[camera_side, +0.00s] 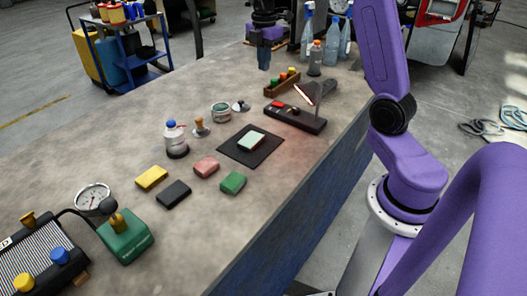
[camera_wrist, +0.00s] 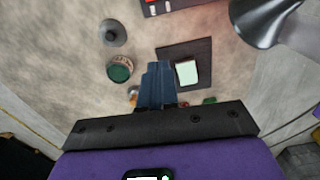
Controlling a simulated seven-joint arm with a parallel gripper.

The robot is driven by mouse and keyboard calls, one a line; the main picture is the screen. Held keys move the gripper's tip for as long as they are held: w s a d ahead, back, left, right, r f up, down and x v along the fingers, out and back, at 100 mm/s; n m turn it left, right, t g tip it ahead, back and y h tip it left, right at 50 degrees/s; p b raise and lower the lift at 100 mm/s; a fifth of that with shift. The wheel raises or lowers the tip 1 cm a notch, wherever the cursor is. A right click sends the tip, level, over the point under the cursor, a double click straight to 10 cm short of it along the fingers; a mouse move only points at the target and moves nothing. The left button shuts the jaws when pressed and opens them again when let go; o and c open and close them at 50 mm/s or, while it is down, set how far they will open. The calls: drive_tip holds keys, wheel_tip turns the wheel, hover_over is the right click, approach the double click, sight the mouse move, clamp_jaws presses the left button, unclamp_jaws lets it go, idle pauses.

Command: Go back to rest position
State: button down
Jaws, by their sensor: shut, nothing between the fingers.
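My gripper (camera_side: 264,68) is above the far end of the workbench in the side view, pointing down. Its fingers (camera_wrist: 155,66) are together and empty in the wrist view. A dark mat (camera_side: 235,153) lies mid-bench with a pale green block (camera_side: 251,142) on it. The mat (camera_wrist: 204,48) and the block (camera_wrist: 187,73) also show just right of my fingers in the wrist view. My fingers are apart from the bench items as far as I can see.
Yellow (camera_side: 151,177), black (camera_side: 174,193), pink (camera_side: 206,167) and green (camera_side: 233,182) blocks lie nearer. A black box (camera_side: 295,117), a metal lamp shade (camera_wrist: 268,18), a jar (camera_side: 221,112) and bottles (camera_side: 331,42) stand around. A blue cart (camera_side: 125,50) is beyond the bench.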

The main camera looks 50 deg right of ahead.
drive_tip(key=s+a+m, duration=0.2)
drive_tip(key=s+a, duration=1.1)
drive_tip(key=a, duration=0.5)
drive_tip(key=s+a+f+m, duration=0.1)
drive_tip(key=s+f, duration=0.1)
drive_tip(key=s, duration=0.7)
drive_tip(key=s+a+f+m, duration=0.1)
drive_tip(key=s+f+m, duration=0.1)
drive_tip(key=s, duration=0.8)
drive_tip(key=w+a+r+n, duration=0.1)
drive_tip(key=w+r, duration=0.2)
drive_tip(key=w, duration=0.8)
drive_tip(key=w+d+r+n, duration=0.15)
drive_tip(key=w+d, duration=0.45)
drive_tip(key=w, duration=0.6)
drive_tip(key=n+g, duration=0.2)
drive_tip(key=n, duration=0.1)
hover_over(281, 104)
drive_tip(key=w, duration=0.2)
drive_tip(key=f, duration=0.6)
drive_tip(key=s+f, duration=0.1)
drive_tip(key=f, duration=0.8)
drive_tip(key=shift+s+a, duration=0.15)
drive_tip(key=shift+s, duration=0.25)
